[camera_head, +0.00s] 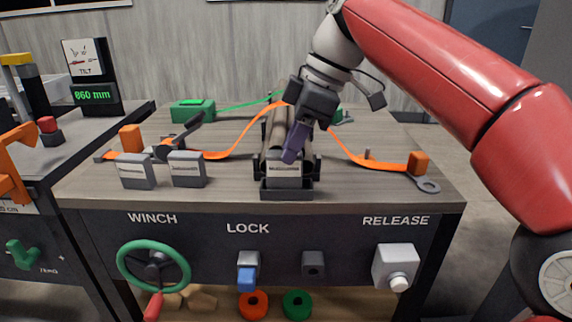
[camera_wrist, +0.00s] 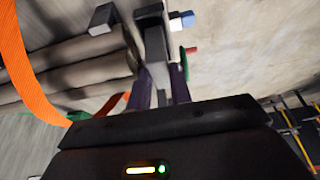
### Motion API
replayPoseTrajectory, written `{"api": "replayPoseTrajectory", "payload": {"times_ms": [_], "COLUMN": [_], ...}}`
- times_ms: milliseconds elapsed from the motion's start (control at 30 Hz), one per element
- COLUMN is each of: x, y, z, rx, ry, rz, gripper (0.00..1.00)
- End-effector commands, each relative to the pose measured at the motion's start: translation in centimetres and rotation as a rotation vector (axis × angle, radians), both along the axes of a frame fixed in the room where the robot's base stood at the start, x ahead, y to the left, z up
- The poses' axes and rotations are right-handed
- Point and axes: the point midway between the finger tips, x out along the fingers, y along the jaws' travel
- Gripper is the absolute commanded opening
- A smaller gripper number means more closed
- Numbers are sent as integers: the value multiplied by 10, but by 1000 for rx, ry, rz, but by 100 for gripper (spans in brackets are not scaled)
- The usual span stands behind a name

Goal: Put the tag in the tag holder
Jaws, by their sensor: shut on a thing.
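The tag (camera_head: 286,173) is a grey block with a white label, upright at the front end of the log cradle. The tag holder (camera_head: 287,194) is a dark tray directly below it. The tag's lower edge meets or overlaps the holder in the head view; I cannot tell whether it is fully seated. My gripper (camera_head: 293,150) has purple fingers shut on the tag's top, reaching down from above. In the wrist view, the grey tag (camera_wrist: 157,50) shows between the fingers of the gripper (camera_wrist: 161,83).
Two similar grey tags (camera_head: 136,171) (camera_head: 187,169) stand on the table to the left. Logs (camera_head: 280,128) lie behind the holder, with an orange strap (camera_head: 238,140) across them. A hooked strap end (camera_head: 428,185) lies at right. Winch wheel (camera_head: 153,268) and lock controls project from the front panel.

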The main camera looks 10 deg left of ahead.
Motion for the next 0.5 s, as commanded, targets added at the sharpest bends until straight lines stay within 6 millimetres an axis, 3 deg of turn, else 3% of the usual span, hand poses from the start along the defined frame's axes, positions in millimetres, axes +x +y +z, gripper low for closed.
{"api": "replayPoseTrajectory", "payload": {"times_ms": [33, 467, 500], "x": [1, 2, 2], "y": [-2, -4, -3], "z": [-12, -15, -13], "rx": [1, 0, 0], "ry": [0, -1, -1], "rz": [1, 2, 2], "gripper": [0, 0, 25]}}
